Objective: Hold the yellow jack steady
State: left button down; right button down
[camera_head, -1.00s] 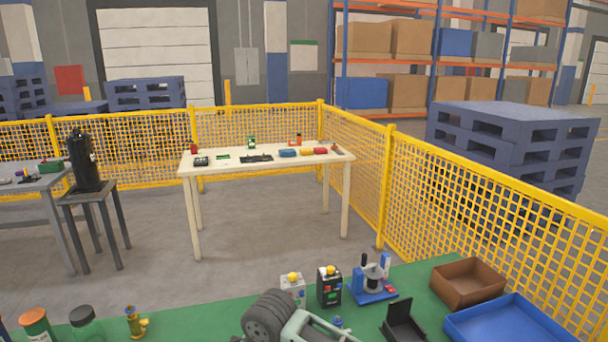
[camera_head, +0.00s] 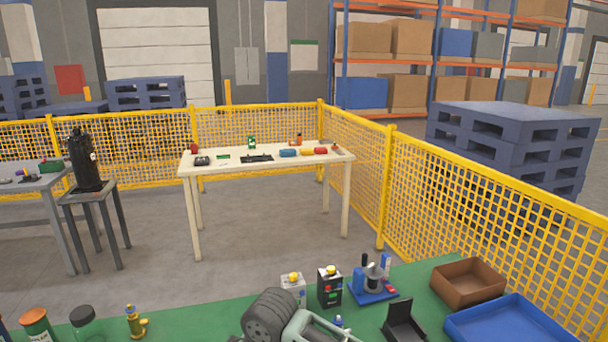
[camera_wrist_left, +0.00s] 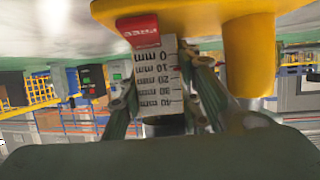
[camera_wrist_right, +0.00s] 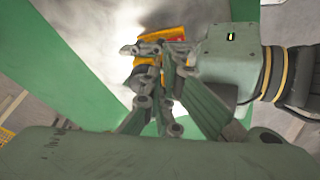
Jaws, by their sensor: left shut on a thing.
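The yellow jack (camera_wrist_left: 254,50) fills the upper part of the left wrist view, close to the camera. A red tag reading FREE (camera_wrist_left: 139,29) and a white millimetre scale (camera_wrist_left: 155,78) are at its middle. My left gripper (camera_wrist_left: 180,85) is shut on the jack, with a finger on each side of the scale. What its fingertips press on is partly hidden. In the right wrist view, a yellow and red part of the jack (camera_wrist_right: 150,68) shows behind gripper fingers. My right gripper (camera_wrist_right: 172,85) is close to it; the fingers overlap, so opening and contact are unclear.
In the head view, a blue-based device (camera_head: 373,285), a black button box (camera_head: 329,289), a brown bin (camera_head: 467,281) and a blue tray (camera_head: 505,327) stand on the green bench. Jars and a brass fitting (camera_head: 135,322) are at left. A cream table (camera_head: 228,168) stands beyond.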

pick_arm(q)
jog(key=shift+a+f, duration=0.1)
pick_arm(e)
jog(key=v, duration=0.5)
jog(key=shift+w+a+r, duration=0.15)
jog(key=shift+w+a, duration=0.05)
jog(key=shift+a, duration=0.2)
jog(key=w+f, duration=0.3)
jog(key=f, duration=0.3)
jog(key=shift+d, duration=0.5)
jog(key=shift+f, duration=0.1)
jog(key=shift+s+a, duration=0.25)
jog(key=shift+a, duration=0.35)
dwell(0.5)
jog(key=shift+s, duration=0.35)
